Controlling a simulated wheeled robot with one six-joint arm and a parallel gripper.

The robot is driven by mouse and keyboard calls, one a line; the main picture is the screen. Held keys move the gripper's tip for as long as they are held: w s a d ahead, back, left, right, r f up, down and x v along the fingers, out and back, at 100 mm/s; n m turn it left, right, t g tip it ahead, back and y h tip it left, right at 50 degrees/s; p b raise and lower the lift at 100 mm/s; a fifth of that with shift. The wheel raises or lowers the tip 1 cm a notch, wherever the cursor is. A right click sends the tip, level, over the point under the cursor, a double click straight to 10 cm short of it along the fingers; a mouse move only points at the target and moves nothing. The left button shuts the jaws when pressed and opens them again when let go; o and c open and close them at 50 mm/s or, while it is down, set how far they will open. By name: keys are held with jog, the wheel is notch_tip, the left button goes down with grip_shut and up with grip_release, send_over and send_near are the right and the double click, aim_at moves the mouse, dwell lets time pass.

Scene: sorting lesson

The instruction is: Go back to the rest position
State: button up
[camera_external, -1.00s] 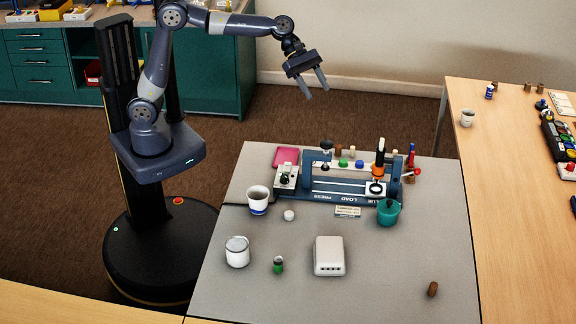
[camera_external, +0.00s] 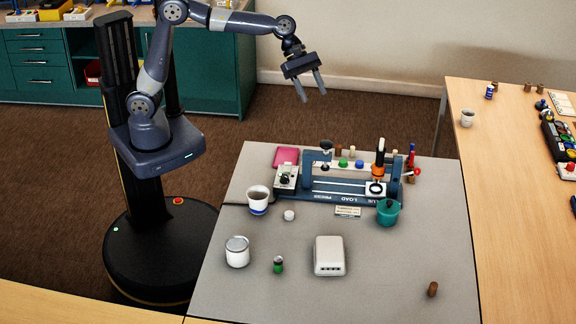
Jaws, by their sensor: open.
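My gripper (camera_external: 313,91) is open and empty. It hangs in the air beyond the far edge of the grey table (camera_external: 385,280), with its fingers pointing down and slightly right. My arm reaches out from the column at the left and stays clear of everything on the table. Nothing touches the fingers.
A blue press fixture (camera_external: 340,192) stands at the table's far side, with a teal pot (camera_external: 388,212) at its right. A white-and-blue cup (camera_external: 258,199), a white jar (camera_external: 237,252), a green-banded cylinder (camera_external: 278,265), a white box (camera_external: 329,256) and a brown cylinder (camera_external: 433,289) stand nearer.

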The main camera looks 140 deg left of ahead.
jog(key=d+m+g+h+p, duration=0.1)
jog(key=d+m+g+p, duration=0.3)
jog(key=d+p, duration=0.3)
jog(key=shift+w+r+g+p, duration=0.25)
jog(key=shift+g+p, duration=0.25)
jog(key=shift+p, duration=1.05)
jog(key=shift+a, duration=0.1)
